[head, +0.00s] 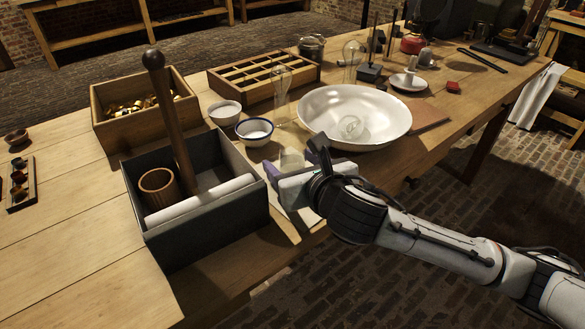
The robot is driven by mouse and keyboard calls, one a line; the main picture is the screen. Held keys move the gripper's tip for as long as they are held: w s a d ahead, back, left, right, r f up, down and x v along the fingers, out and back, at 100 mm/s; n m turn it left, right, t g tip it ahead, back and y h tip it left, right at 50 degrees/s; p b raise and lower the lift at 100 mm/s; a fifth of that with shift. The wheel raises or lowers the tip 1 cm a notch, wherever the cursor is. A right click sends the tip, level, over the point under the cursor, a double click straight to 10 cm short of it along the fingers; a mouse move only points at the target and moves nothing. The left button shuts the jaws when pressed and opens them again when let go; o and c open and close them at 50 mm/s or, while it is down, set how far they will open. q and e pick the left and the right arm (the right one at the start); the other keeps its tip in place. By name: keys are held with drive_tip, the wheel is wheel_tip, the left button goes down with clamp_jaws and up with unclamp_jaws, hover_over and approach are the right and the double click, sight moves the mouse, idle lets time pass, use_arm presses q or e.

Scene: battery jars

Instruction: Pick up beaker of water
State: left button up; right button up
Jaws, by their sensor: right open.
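A small clear glass beaker (291,159) stands near the front edge of the table, just right of the dark tool box. Its lower part is hidden behind my right gripper, and I cannot make out the water level. My right gripper (295,164) is open at the beaker, with one finger to its left and the other to its right. I cannot tell whether either finger touches the glass. My left gripper is not in view.
Close around are a dark box (205,243) with an upright wooden handle, a blue-rimmed bowl (254,130), a white bowl (224,111) and a wide white basin (325,100) holding a glass bulb. A tall glass vessel (281,95) stands behind the beaker. Bare wood (60,260) lies at left.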

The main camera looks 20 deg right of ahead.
drive_tip(key=c, duration=1.2)
drive_tip(key=shift+r, duration=0.2)
drive_tip(key=shift+c, duration=0.2)
